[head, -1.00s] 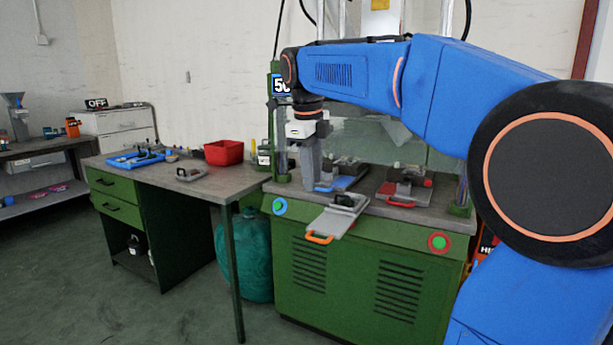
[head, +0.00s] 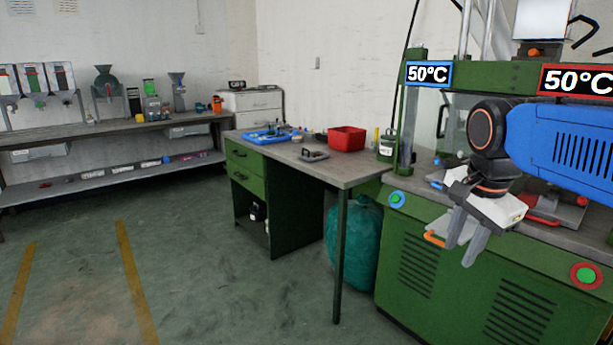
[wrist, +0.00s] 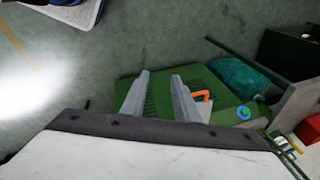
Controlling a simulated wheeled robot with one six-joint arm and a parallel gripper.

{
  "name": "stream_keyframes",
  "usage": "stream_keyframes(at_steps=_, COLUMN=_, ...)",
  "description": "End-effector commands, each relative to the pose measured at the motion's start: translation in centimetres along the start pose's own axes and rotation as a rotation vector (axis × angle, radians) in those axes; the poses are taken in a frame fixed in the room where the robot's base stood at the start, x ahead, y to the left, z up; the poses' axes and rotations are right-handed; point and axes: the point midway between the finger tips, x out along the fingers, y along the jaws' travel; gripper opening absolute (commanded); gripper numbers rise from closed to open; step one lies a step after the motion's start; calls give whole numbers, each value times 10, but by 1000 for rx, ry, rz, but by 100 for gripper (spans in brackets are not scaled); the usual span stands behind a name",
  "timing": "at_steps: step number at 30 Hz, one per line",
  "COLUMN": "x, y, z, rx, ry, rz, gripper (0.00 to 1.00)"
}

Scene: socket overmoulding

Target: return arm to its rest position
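My gripper (head: 463,237) hangs in front of the green moulding press (head: 440,265), on the right of the head view. Its two grey fingers are apart with nothing between them. In the wrist view the fingers (wrist: 158,95) are also apart, with the press's green front behind them. My blue arm comes in from the right edge. An orange handle (head: 434,239) shows just left of the fingers in the head view and right of them in the wrist view (wrist: 202,96). The gripper hides part of the press's worktop.
A workbench (head: 350,172) with a red bin (head: 347,138) and a blue tray (head: 268,136) stands left of the press. A teal sack (head: 354,243) is beneath its right end. Shelves (head: 110,130) line the back left. The floor (head: 190,255) at left is open.

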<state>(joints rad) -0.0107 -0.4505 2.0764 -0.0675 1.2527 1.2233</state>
Motion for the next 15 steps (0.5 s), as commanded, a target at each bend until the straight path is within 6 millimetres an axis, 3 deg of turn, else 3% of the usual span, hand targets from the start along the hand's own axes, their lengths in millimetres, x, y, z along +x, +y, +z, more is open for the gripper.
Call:
stream_keyframes(at_steps=3, x=16, y=28, z=15, rx=-209, ry=2, rz=-29, gripper=28)
stream_keyframes(at_steps=15, x=81, y=112, z=61, rx=-907, ry=54, rz=-118, gripper=28)
